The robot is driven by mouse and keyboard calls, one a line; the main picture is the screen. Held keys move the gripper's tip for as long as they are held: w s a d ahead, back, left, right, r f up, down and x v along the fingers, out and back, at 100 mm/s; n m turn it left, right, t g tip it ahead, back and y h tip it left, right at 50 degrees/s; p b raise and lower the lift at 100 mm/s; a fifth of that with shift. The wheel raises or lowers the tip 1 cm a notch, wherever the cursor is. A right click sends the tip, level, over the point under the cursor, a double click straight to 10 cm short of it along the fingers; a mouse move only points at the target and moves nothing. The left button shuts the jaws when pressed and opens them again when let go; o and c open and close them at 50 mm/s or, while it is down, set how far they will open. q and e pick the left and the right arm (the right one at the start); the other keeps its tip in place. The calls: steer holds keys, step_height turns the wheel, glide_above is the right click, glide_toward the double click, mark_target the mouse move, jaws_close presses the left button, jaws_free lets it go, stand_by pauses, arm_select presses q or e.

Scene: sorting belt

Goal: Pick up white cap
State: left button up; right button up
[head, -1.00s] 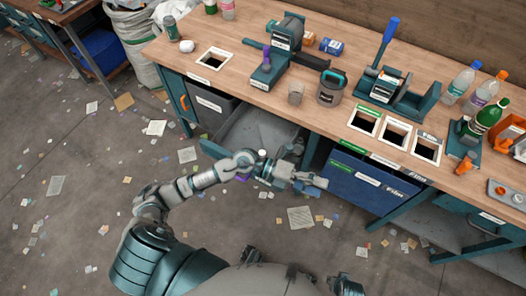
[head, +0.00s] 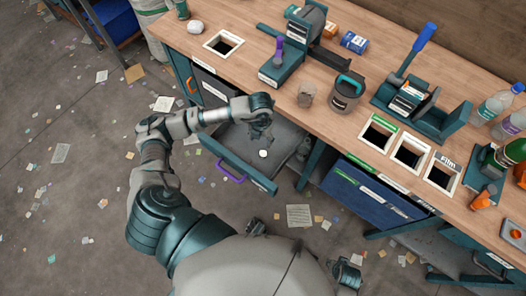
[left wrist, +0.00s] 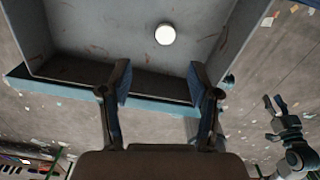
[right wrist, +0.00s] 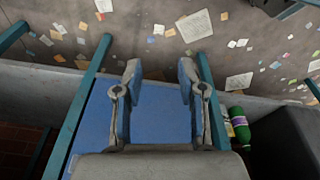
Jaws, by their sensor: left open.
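The white cap (head: 263,153) lies in a grey open drawer (head: 225,140) under the workbench. In the left wrist view the cap (left wrist: 165,34) is a small round white disc on the drawer floor, beyond the fingertips. My left gripper (head: 266,132) points down over the drawer, close to the cap in the head view. In the left wrist view its fingers (left wrist: 160,84) are spread and empty, near the drawer's front wall. My right gripper (right wrist: 160,74) is open and empty in its wrist view, above a blue surface, away from the drawer.
The drawer's front has a purple handle (head: 230,178). The workbench (head: 325,128) above it carries a teal device (head: 285,65), a clear cup (head: 306,94) and a dark mug (head: 346,92). A blue bin (head: 365,190) stands right of the drawer. Paper scraps litter the floor.

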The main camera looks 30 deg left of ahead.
arm_select(q)
glide_above(263, 154)
steer(key=f, duration=0.5)
steer(key=shift+w+a+b, duration=0.2)
steer(key=shift+b, duration=0.1)
steer(key=shift+d+f, duration=0.2)
steer(key=shift+f, duration=0.25)
step_height(263, 154, down, 5)
steer(key=shift+s+a+r+b, duration=0.1)
steer(key=shift+a+b, duration=0.05)
steer(key=shift+b, duration=0.35)
steer(key=shift+a, duration=0.15)
steer(key=shift+d, duration=0.3)
steer(key=c, duration=0.8)
arm_select(e)
steer(key=r, duration=0.4)
steer(key=shift+w+d+r, duration=0.1)
steer(key=shift+d+r, duration=0.3)
